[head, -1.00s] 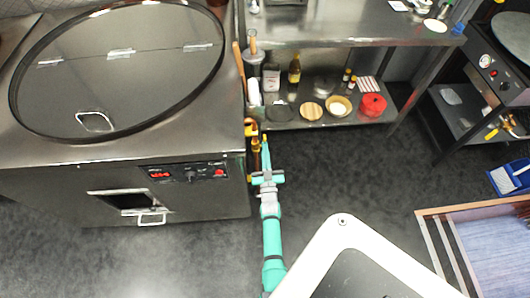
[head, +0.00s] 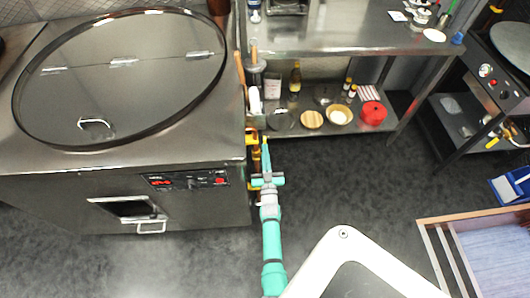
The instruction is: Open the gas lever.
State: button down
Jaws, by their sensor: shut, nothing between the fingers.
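The gas lever is a small yellow part on the yellow gas pipe (head: 252,143), at the right side of the steel tandoor cabinet (head: 120,170). My gripper (head: 266,150) is at the end of my teal arm, with its narrow fingers pointing away from me at the pipe fittings. The fingers look shut, with nothing seen between them. The fingertips are right beside the yellow parts; whether they touch the lever I cannot tell. The lever's exact angle is too small and partly hidden to tell.
A steel table (head: 330,35) with a lower shelf stands behind the gripper. The shelf holds bottles, bowls and a red pot (head: 373,112). A dark cart (head: 470,120) stands at right. A wooden-edged frame (head: 470,215) lies lower right. The dark floor between is clear.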

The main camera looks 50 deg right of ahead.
jog(key=s+a, duration=1)
jog(key=shift+a, duration=0.1)
jog(key=s+a+r+n+t+y, duration=0.1)
jog(key=s+a+n+y, duration=0.15)
jog(key=a, duration=0.55)
jog(key=s+a+r+n+y, duration=0.1)
jog(key=s+a+r+y, duration=0.15)
jog(key=a, duration=0.45)
jog(key=s+a+r+n+t+y, duration=0.1)
jog(key=s+a+y, duration=0.15)
jog(key=a, duration=0.55)
jog(key=s+a+r+n+g+y, duration=0.1)
jog(key=s+a+r+n+y, duration=0.3)
jog(key=s+a+r+y, duration=0.3)
jog(key=s+a+r, duration=0.3)
jog(key=a+r, duration=0.3)
jog(key=shift+a+r, duration=0.25)
jog(key=shift+a, duration=0.15)
